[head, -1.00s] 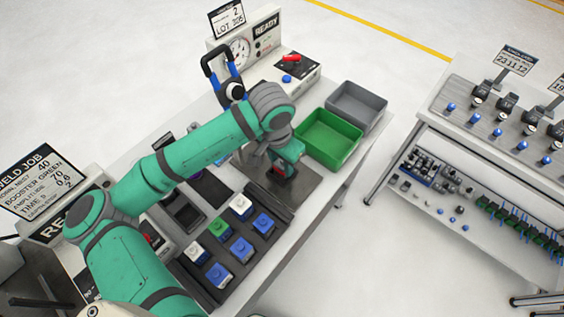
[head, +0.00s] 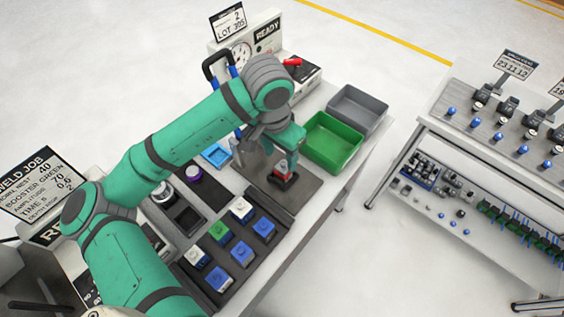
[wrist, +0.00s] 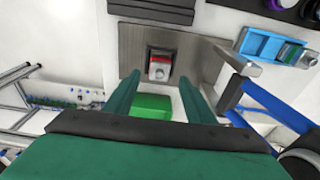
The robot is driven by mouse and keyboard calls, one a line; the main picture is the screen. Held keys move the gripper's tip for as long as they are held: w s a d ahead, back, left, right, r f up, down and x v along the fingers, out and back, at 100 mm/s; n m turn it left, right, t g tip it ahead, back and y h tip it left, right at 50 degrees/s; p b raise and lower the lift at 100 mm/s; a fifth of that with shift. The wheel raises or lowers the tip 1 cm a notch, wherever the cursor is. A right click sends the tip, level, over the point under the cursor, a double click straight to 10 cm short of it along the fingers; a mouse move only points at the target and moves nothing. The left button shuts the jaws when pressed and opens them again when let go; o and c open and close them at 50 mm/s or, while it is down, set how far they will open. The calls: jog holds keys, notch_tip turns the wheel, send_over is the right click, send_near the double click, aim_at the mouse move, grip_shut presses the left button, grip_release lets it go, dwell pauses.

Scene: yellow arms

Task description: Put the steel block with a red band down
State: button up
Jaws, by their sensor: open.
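The steel block with a red band (head: 281,168) stands on a dark seat on the steel plate (head: 303,190), at the right part of the bench. In the wrist view the block (wrist: 160,66) shows its red band and a small round knob, beyond my fingertips. My gripper (wrist: 160,90) is open, with its two green fingers spread and nothing between them. In the head view, the green wrist is just above and behind the block, apart from it; the fingers are mostly hidden there.
A green bin (head: 333,142) and a grey bin (head: 357,108) stand behind the plate. A dark tray (head: 262,242) with several blue, white and green blocks lies in front.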

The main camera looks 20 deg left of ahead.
aim_at(279, 170)
jog(key=shift+s+a+r, duration=0.1)
jog(key=shift+s+r, duration=0.05)
jog(key=shift+r, duration=1.05)
jog(key=shift+s+r, duration=0.15)
jog(key=shift+r, duration=1)
